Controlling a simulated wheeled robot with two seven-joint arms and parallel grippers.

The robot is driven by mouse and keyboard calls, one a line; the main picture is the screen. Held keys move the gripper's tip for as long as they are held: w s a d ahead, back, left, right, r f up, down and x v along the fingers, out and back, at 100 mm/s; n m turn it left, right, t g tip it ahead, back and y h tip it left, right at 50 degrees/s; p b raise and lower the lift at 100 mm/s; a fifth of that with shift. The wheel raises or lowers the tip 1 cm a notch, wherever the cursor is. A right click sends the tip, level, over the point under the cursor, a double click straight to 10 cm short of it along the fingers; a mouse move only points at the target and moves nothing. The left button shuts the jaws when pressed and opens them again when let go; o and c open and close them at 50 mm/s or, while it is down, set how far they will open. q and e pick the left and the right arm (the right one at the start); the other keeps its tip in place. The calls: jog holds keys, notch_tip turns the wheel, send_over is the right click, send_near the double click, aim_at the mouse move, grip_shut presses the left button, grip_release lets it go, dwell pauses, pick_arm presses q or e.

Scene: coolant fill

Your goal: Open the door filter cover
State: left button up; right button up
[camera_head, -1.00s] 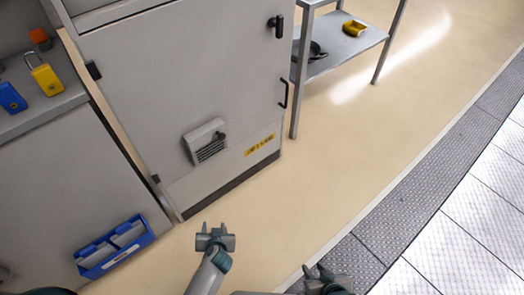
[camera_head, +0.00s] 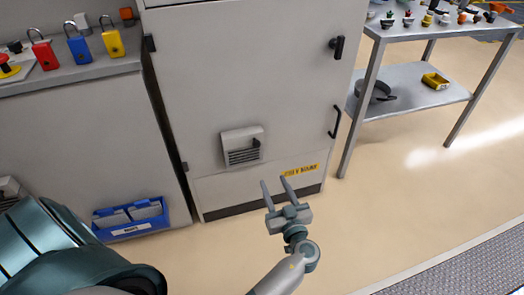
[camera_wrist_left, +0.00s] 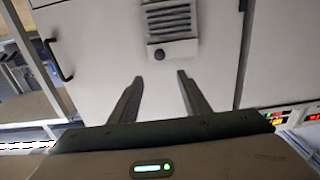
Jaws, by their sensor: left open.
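The filter cover (camera_head: 242,146) is a small grey louvred box low on the grey cabinet door (camera_head: 250,70). My left gripper (camera_head: 274,181) is open and empty, in front of the door below and right of the cover in the head view. The wrist view shows its two fingers (camera_wrist_left: 160,78) apart, pointing toward the knob. My right gripper is out of view.
A black handle (camera_head: 336,121) and a black latch (camera_head: 338,46) sit on the door's right side. A metal shelf table (camera_head: 415,83) stands at the right. A blue bin (camera_head: 129,219) hangs at the left. Padlocks (camera_head: 78,45) stand on the left counter. The floor at right is clear.

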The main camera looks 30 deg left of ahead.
aim_at(257, 145)
pick_arm(q)
jog(key=p+x, duration=0.1)
jog(key=x, duration=1.6)
jog(key=shift+w+a+p, duration=0.1)
jog(key=shift+w+p, duration=0.15)
jog(key=shift+p, duration=0.15)
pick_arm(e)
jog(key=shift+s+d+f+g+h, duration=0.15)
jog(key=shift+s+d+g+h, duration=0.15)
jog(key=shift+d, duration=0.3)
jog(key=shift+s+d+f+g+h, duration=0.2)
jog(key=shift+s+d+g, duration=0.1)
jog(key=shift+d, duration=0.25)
pick_arm(q)
jog(key=shift+c, duration=0.6)
grip_shut()
